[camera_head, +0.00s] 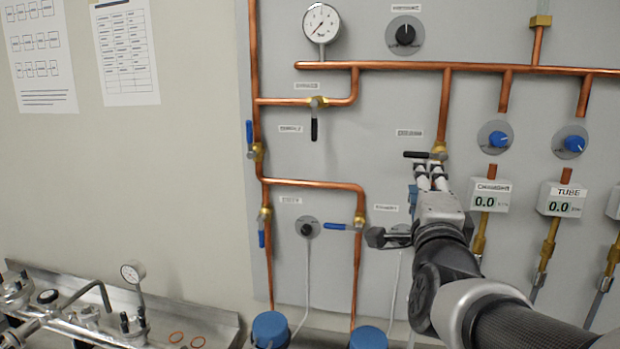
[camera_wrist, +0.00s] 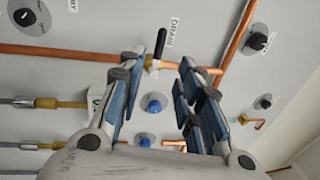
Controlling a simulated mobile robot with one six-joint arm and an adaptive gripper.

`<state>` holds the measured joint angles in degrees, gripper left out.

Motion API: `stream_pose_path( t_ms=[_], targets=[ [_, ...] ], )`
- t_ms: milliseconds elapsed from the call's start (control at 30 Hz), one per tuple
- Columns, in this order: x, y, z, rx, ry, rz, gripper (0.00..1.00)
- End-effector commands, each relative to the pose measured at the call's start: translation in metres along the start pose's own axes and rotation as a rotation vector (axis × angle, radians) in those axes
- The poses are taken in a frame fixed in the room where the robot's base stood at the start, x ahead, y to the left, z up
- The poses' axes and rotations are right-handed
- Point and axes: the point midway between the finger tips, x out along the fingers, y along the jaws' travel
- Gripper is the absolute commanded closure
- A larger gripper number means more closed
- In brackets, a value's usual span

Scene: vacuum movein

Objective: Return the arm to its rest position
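My arm (camera_head: 450,270) reaches up from the lower right to the grey pipe panel (camera_head: 400,120). My gripper (camera_head: 431,174) points at a brass valve (camera_head: 439,150) with a black lever (camera_head: 415,154) lying horizontal. The fingers are just below this valve in the head view; whether they touch it is unclear. In the wrist view my gripper (camera_wrist: 168,75) has its two blue-padded fingers spread, with nothing held between them. The black lever (camera_wrist: 159,45) shows near the left fingertip, beside a drain label.
Copper pipes (camera_head: 320,184), blue-handled valves (camera_head: 342,227) and a gauge (camera_head: 322,23) surround the arm. Blue knobs (camera_head: 499,139) and digital displays (camera_head: 490,196) sit to its right. Blue canisters (camera_head: 270,328) stand below. A metal tray (camera_head: 60,270) with fittings is lower left.

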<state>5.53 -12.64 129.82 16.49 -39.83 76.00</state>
Motion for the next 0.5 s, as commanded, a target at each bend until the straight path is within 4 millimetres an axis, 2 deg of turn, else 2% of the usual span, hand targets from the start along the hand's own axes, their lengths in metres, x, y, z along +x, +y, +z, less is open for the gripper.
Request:
stream_pose_path(
  t_ms=[167,267,367,467,500],
  targets=[
    [-0.008,0.010,0.007,-0.067,-0.032,0.056,0.68],
    [-0.028,0.033,0.022,-0.213,-0.110,0.173,0.68],
    [-0.066,0.067,0.037,-0.436,-0.243,0.329,0.68],
    [-0.116,0.105,0.046,-0.680,-0.417,0.481,0.68],
    [-0.139,0.119,0.048,-0.776,-0.493,0.535,0.68]
  ],
)
